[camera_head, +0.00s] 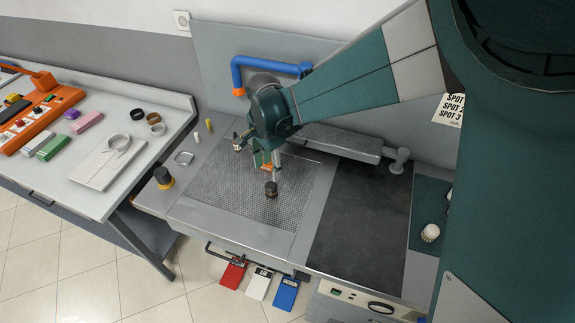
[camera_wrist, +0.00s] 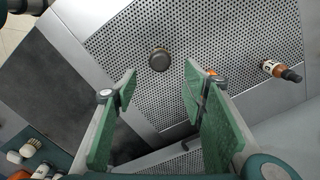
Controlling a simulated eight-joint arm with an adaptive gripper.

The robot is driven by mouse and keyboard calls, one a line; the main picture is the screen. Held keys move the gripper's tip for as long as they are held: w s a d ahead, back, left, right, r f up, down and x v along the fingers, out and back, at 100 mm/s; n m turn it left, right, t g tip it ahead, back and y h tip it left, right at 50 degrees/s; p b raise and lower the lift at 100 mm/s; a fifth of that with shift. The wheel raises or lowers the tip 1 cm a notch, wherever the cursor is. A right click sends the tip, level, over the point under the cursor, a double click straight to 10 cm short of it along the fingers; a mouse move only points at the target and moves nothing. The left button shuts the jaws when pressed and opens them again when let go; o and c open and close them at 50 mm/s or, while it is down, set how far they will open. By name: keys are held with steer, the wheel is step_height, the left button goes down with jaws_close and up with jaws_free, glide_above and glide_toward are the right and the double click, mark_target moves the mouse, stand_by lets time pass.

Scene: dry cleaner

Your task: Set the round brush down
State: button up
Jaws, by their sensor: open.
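A small round dark-topped piece, which looks like the round brush (camera_head: 271,189), stands on the perforated metal plate (camera_head: 222,205) of the work table. In the wrist view the round brush (camera_wrist: 159,60) shows as a dark disc on the holes, just beyond the fingertips and centred between them. My gripper (camera_head: 268,168) is over the plate, pointing down, close to the brush. In the wrist view its two green fingers (camera_wrist: 160,88) are wide apart with nothing between them. I cannot see the brush's underside.
A dark pad (camera_head: 355,225) and a green mat with a pale brush (camera_head: 430,233) are to the right. A black and yellow jar (camera_head: 164,178) stands left. Much of the plate is clear.

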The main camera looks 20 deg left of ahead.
steer(key=shift+d, duration=0.1)
steer(key=d+r+n+t, duration=0.1)
steer(key=d+r, duration=0.4)
steer(key=d, duration=0.4)
steer(key=d+r+n+t+y, duration=0.1)
steer(key=d+r, duration=0.4)
steer(key=d, duration=0.5)
steer(key=d+r+n+t, duration=0.1)
steer(key=d+r, duration=0.5)
steer(key=d, duration=0.3)
steer(key=s+d+n+t, duration=0.1)
steer(key=s+d, duration=0.3)
steer(key=d, duration=0.3)
steer(key=s+d+r+n+t, duration=0.1)
steer(key=s+d, duration=0.3)
steer(key=d, duration=0.3)
steer(key=s+d+r+n+t+h, duration=0.1)
steer(key=s+d+t, duration=0.1)
steer(key=s+d, duration=0.2)
steer(key=d, duration=0.3)
steer(key=shift+s+d+n, duration=0.25)
steer(key=shift+d+n, duration=0.15)
